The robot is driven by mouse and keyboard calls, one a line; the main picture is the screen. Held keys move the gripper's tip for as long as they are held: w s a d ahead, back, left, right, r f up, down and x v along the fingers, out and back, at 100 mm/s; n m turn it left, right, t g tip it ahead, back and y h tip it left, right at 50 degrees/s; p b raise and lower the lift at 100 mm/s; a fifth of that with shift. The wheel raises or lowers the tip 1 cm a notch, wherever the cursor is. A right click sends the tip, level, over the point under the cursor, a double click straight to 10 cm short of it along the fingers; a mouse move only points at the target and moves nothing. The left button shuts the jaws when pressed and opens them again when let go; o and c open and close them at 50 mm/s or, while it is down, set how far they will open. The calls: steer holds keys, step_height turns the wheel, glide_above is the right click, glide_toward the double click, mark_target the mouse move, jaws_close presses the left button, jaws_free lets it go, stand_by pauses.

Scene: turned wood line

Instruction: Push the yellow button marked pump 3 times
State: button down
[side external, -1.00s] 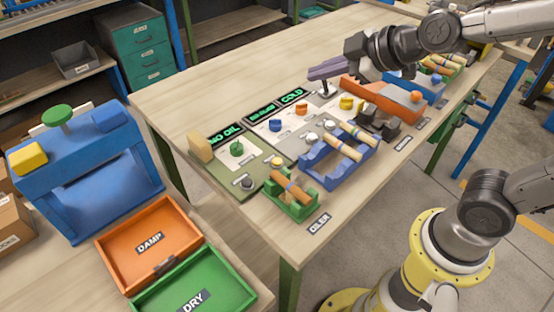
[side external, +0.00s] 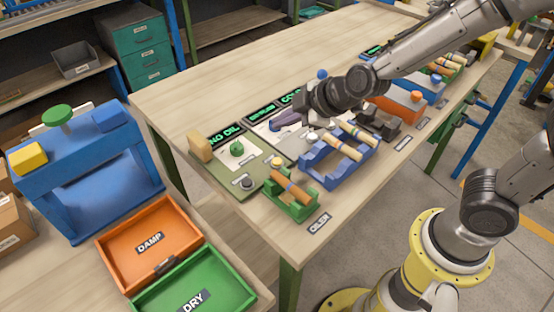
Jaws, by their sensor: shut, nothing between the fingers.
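A small yellow button (side external: 277,161) sits near the right edge of the green oiler panel (side external: 222,170). Its label is too small to read, so I cannot confirm that it says pump. My gripper (side external: 274,125) is shut and empty, with its purple fingers pointing left. It is over the panel with the second display, up and back from the yellow button and apart from it. My wrist and arm hide much of the panels to the right.
The green panel also has a "NO OIL" display (side external: 222,135), a green knob (side external: 237,148) and a dark knob (side external: 247,183). A green rack (side external: 292,205) with a turned wood piece and a blue rack (side external: 318,172) stand close in front. The table's back left is clear.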

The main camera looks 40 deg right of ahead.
mark_target(282, 162)
steer(key=shift+f, duration=4.3)
steer(key=shift+f, duration=0.15)
steer(key=shift+f, duration=0.25)
steer(key=shift+f, duration=0.4)
steer(key=shift+r, duration=0.8)
steer(key=shift+r, duration=0.1)
steer(key=shift+r, duration=2.4)
